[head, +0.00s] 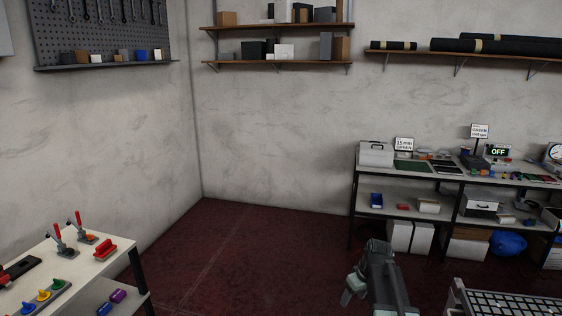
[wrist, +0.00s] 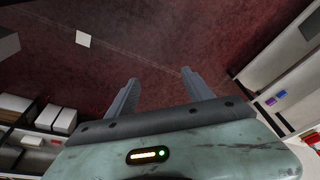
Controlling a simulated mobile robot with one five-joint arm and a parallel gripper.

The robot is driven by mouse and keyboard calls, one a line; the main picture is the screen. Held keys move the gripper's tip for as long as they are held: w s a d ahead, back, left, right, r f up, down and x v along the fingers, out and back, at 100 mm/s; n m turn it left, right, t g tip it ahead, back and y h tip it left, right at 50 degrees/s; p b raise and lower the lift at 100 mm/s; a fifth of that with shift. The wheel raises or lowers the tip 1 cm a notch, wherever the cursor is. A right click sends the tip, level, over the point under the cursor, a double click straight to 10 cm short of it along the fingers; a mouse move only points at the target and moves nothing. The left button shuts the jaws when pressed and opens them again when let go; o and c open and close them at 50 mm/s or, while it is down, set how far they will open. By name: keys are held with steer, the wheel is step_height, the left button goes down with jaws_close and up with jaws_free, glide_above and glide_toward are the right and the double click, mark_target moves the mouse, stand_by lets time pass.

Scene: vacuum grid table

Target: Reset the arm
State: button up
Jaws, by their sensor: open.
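My gripper shows in the wrist view (wrist: 160,92) with its two grey fingers spread apart. Nothing is between them, and dark red floor (wrist: 150,40) lies beyond. In the head view my arm stands at the lower middle right, over the floor in front of the workbench (head: 353,200). The fingertips cannot be made out clearly in the head view.
A white table (head: 60,262) with red-handled clamps (head: 60,243) and coloured knobs stands at the lower left. A light grid surface (head: 505,302) is at the lower right. The workbench at right holds boxes, signs and small parts. The floor between is clear.

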steer(key=s+a+g, duration=0.1)
steer(key=s+a, duration=0.6)
steer(key=a, duration=0.5)
steer(key=s+m+g+h, duration=0.1)
steer(key=s+m, duration=0.3)
steer(key=s, duration=0.3)
steer(key=shift+s+f+m+g, duration=0.3)
steer(key=shift+f, duration=0.1)
steer(key=shift+d, duration=0.15)
steer(key=c, duration=0.5)
